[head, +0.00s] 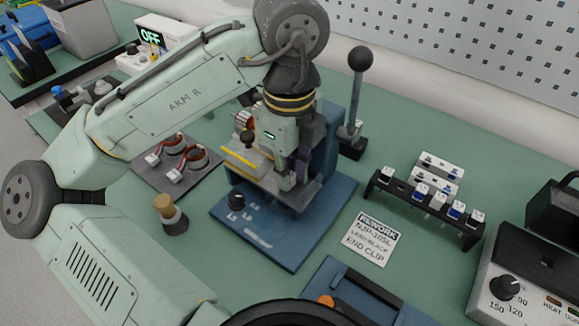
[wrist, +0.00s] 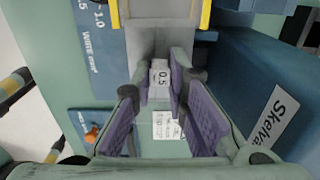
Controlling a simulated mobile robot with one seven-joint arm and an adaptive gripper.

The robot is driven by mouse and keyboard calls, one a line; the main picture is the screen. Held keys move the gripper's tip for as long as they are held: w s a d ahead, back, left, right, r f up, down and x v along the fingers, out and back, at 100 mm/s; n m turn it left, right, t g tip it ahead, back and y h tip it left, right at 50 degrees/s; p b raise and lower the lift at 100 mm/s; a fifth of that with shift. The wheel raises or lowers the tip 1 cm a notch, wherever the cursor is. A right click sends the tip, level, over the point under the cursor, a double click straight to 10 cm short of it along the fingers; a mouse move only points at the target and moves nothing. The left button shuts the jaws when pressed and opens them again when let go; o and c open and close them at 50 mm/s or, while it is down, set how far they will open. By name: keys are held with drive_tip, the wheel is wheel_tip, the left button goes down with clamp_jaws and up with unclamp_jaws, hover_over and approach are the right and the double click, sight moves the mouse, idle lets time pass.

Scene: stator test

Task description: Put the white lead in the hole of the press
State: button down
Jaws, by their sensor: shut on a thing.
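The press has a blue base (head: 265,240) and a blue upright (head: 340,120) behind my gripper in the head view. Its upright (wrist: 240,80), with a "Skelva" label, fills the right of the wrist view. My gripper (head: 289,186) is low over the base, in front of the upright. In the wrist view its purple-padded fingers (wrist: 160,82) are close together on a small white piece marked 0.5 (wrist: 160,73), which I take to be the white lead. The fingers and arm hide the lead in the head view. I cannot make out the hole.
Stators with red leads (head: 176,156) lie on a dark mat at left. A black rack (head: 425,205) with white and blue tags stands at right. A rework card (head: 372,238) and blue case (head: 365,295) lie in front. A black-knobbed lever (head: 358,100) stands behind.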

drive_tip(key=c, duration=1.5)
unclamp_jaws()
wheel_tip(320, 180, up, 12)
drive_tip(key=shift+r, duration=0.1)
